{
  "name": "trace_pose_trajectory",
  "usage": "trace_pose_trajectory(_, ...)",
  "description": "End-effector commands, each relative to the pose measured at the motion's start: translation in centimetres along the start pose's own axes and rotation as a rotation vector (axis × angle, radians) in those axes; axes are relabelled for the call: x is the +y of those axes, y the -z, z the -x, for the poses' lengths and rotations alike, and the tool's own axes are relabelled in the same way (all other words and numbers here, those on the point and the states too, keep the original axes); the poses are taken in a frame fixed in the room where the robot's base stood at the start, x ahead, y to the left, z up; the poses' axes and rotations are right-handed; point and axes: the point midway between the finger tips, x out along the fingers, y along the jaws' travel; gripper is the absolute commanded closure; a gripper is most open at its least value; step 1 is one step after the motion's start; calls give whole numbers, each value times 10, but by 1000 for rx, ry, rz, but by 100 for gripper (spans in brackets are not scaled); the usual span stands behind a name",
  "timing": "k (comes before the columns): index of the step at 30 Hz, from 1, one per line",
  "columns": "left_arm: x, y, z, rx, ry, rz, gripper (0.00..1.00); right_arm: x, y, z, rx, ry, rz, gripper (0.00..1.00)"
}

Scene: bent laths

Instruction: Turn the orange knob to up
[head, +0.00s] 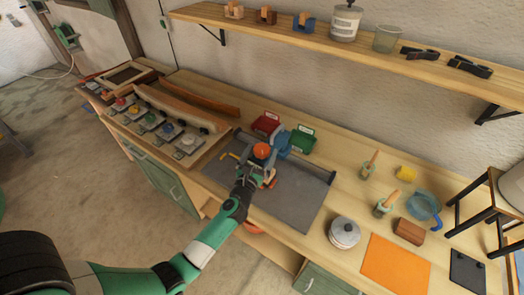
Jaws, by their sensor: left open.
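A round orange knob (262,150) shows near the middle of the head view, above a grey mat on the workbench, beside a blue part (282,143). Which way the knob points is too small to tell. My left gripper (256,177) is open, just below the knob in the picture. Whether its fingers touch anything there cannot be told. Its wrist hides part of the mat and what lies under it. My right gripper is not in view.
A panel of several coloured knobs (151,120) and bent laths (185,103) lie left on the bench. Red (266,124) and green (302,140) bins stand behind. A shelf (330,42) runs above.

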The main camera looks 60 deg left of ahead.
Motion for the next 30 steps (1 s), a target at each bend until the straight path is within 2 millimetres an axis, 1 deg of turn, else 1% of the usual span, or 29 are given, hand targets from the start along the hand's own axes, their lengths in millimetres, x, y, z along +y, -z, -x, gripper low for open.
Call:
trace_pose_trajectory(1,0,0,-6,-1,-1,1,0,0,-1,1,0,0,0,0)
trace_pose_trajectory(3,0,0,-10,0,-1,1,0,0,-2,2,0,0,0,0)
trace_pose_trajectory(11,0,0,-12,0,0,1,0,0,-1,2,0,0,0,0)
trace_pose_trajectory(14,0,0,-12,0,0,1,16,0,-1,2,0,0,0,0)
trace_pose_trajectory(15,0,0,-12,0,0,1,23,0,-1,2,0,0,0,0)
trace_pose_trajectory(17,0,0,-12,0,0,1,34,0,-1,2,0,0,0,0)
trace_pose_trajectory(18,0,0,-12,0,0,1,41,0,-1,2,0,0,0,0)
trace_pose_trajectory(20,0,0,-12,0,0,1,52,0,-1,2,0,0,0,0)
trace_pose_trajectory(21,0,0,-12,0,0,1,59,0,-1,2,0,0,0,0)
trace_pose_trajectory(25,0,0,-12,0,0,1,83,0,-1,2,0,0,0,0)
trace_pose_trajectory(30,0,0,-12,0,-5,0,84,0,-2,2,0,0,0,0)
